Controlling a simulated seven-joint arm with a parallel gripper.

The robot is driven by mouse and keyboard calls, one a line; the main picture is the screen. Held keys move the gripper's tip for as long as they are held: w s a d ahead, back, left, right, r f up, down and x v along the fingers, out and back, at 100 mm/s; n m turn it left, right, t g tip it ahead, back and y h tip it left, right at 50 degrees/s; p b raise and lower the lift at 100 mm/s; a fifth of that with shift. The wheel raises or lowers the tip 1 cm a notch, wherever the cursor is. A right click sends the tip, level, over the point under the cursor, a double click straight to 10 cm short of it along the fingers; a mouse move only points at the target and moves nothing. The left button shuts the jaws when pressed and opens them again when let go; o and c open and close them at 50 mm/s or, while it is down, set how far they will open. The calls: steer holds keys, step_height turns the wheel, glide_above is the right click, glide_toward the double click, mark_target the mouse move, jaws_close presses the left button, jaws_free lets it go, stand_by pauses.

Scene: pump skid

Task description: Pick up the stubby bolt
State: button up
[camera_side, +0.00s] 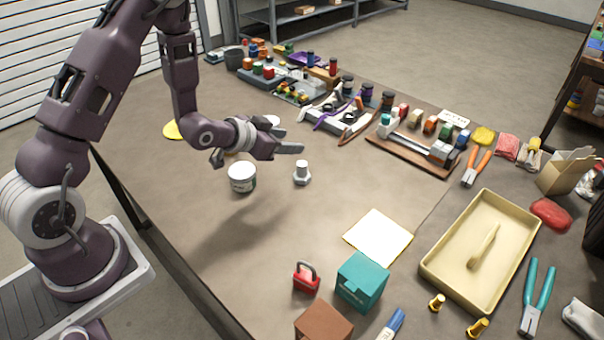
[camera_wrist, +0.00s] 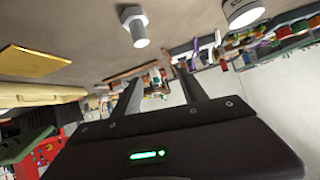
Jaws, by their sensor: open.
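The stubby bolt (camera_side: 302,173) is silver-grey and stands upright on its hex head, alone on the brown table. It also shows in the wrist view (camera_wrist: 136,27), near the top and just left of the middle. My gripper (camera_side: 296,148) is open and empty. In the side view it is raised above the table, with its fingers pointing right, and appears above and slightly left of the bolt. In the wrist view the two fingers (camera_wrist: 160,85) stand apart with nothing between them, and the bolt lies outside them.
A white tub (camera_side: 242,177) stands left of the bolt. A pale yellow sheet (camera_side: 378,237), a red padlock (camera_side: 306,278) and a teal box (camera_side: 361,281) lie toward the front. A wooden rack (camera_side: 412,150) of small parts stands behind right. The table around the bolt is mostly clear.

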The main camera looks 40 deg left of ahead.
mark_target(298, 169)
steer(key=shift+n+t+h, duration=0.3)
steer(key=shift+t+h, duration=0.2)
steer(key=shift+t, duration=0.4)
steer(key=f, duration=0.2)
steer(key=s+f, duration=0.1)
steer(key=f, duration=0.1)
steer(key=s+f, duration=0.1)
steer(key=f, duration=0.1)
steer(key=shift+d+f, duration=0.2)
steer(key=shift+f, duration=0.2)
steer(key=x, duration=0.4)
steer(key=f+x, duration=0.1)
steer(key=x, duration=0.2)
steer(key=shift+s+d, duration=0.25)
jaws_close()
